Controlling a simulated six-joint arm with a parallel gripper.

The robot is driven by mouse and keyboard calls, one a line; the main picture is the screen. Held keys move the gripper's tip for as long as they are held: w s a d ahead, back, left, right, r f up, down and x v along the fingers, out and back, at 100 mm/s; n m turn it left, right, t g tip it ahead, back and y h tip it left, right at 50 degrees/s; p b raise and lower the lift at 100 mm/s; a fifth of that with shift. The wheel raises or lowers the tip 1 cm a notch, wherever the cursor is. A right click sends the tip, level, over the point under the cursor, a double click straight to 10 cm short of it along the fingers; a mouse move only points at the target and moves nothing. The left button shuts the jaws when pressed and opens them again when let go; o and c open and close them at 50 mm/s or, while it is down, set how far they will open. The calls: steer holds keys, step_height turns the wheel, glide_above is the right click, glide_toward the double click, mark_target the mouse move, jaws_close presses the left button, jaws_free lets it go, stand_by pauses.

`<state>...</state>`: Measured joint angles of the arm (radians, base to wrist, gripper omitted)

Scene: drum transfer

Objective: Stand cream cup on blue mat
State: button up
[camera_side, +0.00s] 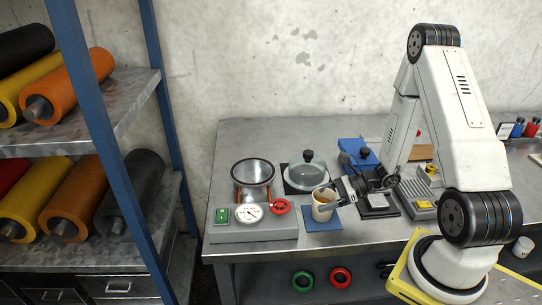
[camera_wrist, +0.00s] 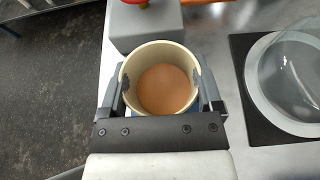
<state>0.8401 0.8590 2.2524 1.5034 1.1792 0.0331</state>
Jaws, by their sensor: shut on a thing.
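The cream cup (camera_side: 323,207) is upright and holds a brown content, which shows clearly from above in the wrist view, where the cup (camera_wrist: 161,50) sits between the two fingers. My gripper (camera_side: 335,195) is shut on the cup from its right side. In the wrist view the fingers of my gripper (camera_wrist: 160,92) press on both sides of the wall. The blue mat (camera_side: 325,225) lies on the metal table under and around the cup. I cannot tell whether the cup's base touches the mat. Only small bits of blue show beside the cup in the wrist view.
A grey console (camera_side: 253,231) with a gauge and a red handwheel (camera_side: 280,206) stands just left of the mat. A glass dome (camera_side: 306,173) on a black mat is behind. A metal drum (camera_side: 253,172) stands behind the console. A blue device (camera_side: 357,153) is behind my gripper. The table's front edge is close.

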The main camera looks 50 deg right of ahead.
steer(key=shift+f, duration=0.15)
steer(key=o, duration=1.2)
steer(key=shift+c, duration=0.2)
steer(key=shift+r, duration=0.2)
steer(key=v, duration=0.7)
steer(key=shift+s+d, duration=0.2)
